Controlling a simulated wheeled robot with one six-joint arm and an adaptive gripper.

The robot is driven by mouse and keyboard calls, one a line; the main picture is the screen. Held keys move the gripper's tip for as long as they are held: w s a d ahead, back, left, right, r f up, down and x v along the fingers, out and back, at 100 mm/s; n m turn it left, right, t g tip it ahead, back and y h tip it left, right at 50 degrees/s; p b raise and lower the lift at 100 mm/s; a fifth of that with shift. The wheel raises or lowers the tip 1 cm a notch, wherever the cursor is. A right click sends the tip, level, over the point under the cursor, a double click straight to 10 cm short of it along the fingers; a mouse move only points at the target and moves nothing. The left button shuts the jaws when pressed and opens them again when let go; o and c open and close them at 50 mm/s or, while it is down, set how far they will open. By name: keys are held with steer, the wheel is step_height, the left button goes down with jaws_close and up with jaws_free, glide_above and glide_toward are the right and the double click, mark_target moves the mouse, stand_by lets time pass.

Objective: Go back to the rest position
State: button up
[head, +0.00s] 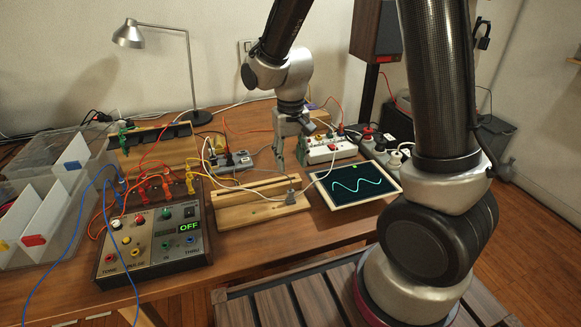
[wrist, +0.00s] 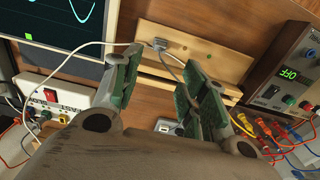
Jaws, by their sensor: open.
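My gripper (head: 291,152) hangs fingers-down above the back of the table, behind the wooden stand. In the wrist view its two green-padded fingers (wrist: 163,95) are spread apart, with nothing held between them. The wooden stand (head: 240,208) lies in front of it, with a small grey plug (head: 290,196) at its right end. That plug (wrist: 158,44) also shows beyond the fingertips in the wrist view, with cables running from it. Whether the fingers touch any cable cannot be told.
A synth box (head: 150,247) with an OFF display stands front left. A screen (head: 355,184) with a green wave lies right of the stand. A white power strip (head: 328,149) is near my gripper. A desk lamp (head: 188,62) stands behind. Loose cables cross the table.

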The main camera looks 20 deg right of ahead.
stand_by(0.4)
steer(key=s+d+r+t, duration=0.2)
steer(key=s+d+r, duration=0.5)
steer(key=s+r, duration=0.2)
steer(key=s+d+r+t, duration=0.2)
steer(key=s+d+r, duration=0.6)
steer(key=s+r, duration=0.2)
steer(key=shift+r, duration=0.4)
steer(key=shift+c, duration=0.8)
